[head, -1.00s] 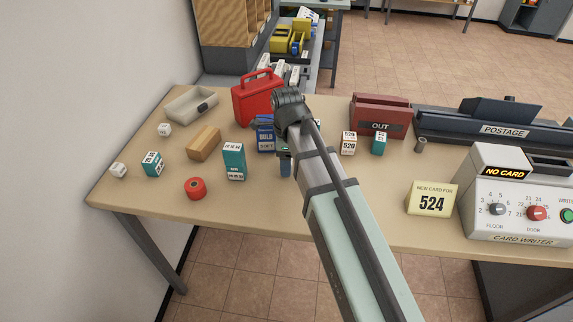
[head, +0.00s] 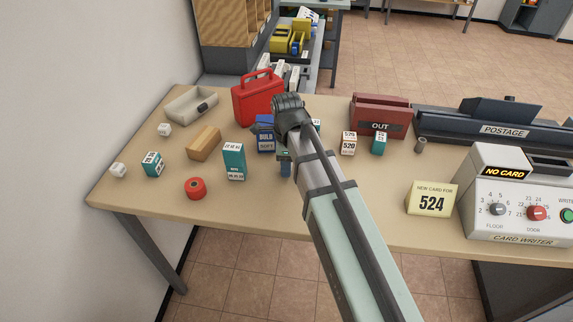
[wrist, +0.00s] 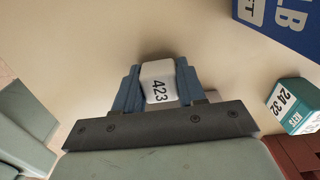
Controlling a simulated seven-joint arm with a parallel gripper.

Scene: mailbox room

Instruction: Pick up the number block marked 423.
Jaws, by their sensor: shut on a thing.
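The white number block marked 423 (wrist: 159,84) shows in the wrist view, between the two blue fingers of my gripper (wrist: 156,88). The fingers are shut on its sides. In the head view my gripper (head: 286,165) is mostly hidden behind my own arm, just right of a tall teal and white box, and the 423 block cannot be made out there. I cannot tell whether the block is clear of the table.
A blue box (head: 265,135), a teal box (head: 234,161) and a red roll (head: 195,188) stand left of my gripper. A red case (head: 258,100) is behind.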

